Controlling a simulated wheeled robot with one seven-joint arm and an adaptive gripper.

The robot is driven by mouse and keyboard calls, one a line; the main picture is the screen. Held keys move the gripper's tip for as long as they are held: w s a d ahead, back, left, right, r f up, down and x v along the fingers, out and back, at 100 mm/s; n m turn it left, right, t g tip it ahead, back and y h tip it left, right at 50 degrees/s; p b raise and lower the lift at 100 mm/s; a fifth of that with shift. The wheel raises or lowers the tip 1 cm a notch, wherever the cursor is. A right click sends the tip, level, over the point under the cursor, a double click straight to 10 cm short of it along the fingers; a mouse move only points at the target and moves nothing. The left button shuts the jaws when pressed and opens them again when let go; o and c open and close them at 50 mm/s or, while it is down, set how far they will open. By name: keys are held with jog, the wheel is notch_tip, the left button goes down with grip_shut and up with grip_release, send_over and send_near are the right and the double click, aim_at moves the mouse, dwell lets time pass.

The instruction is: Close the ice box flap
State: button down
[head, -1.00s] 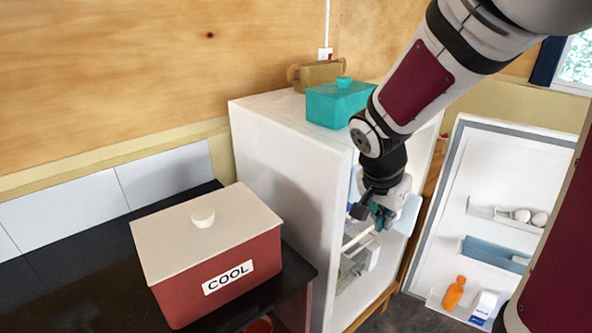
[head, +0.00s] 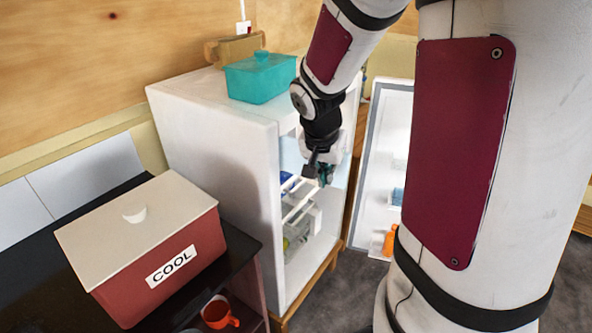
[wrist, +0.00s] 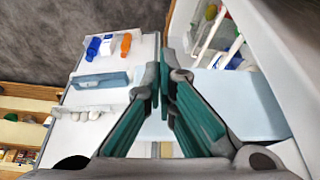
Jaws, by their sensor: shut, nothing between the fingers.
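The white fridge (head: 215,150) stands open. The ice box flap is a pale blue panel (head: 342,172) at the upper part of its opening, partly hidden behind my gripper. In the wrist view the flap (wrist: 245,104) lies as a broad pale sheet behind and right of my fingers, reaching out from the fridge opening. My gripper (head: 325,178) is at the upper front of the fridge, close to the flap; I cannot tell whether it touches. In the wrist view the teal-padded fingers (wrist: 163,78) come together at the tips and hold nothing.
The fridge door (head: 385,150) stands wide open to the right, with bottles on its shelves. White shelf racks (head: 300,205) show inside the fridge. A teal box (head: 260,80) sits on top. A red COOL box (head: 150,250) and an orange mug (head: 219,313) are at left.

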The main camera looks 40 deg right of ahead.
jog(key=w+d+n+p, duration=0.25)
jog(key=w+d, duration=0.45)
jog(key=d, duration=0.7)
jog(key=w+d+n+t+y+b, duration=0.1)
jog(key=w+d+n, duration=0.5)
jog(key=w, duration=0.6)
jog(key=shift+w+d+t+y+b, duration=0.15)
jog(key=shift+t+y+b, duration=0.25)
jog(key=shift+y+b, duration=0.55)
jog(key=shift+n, duration=0.25)
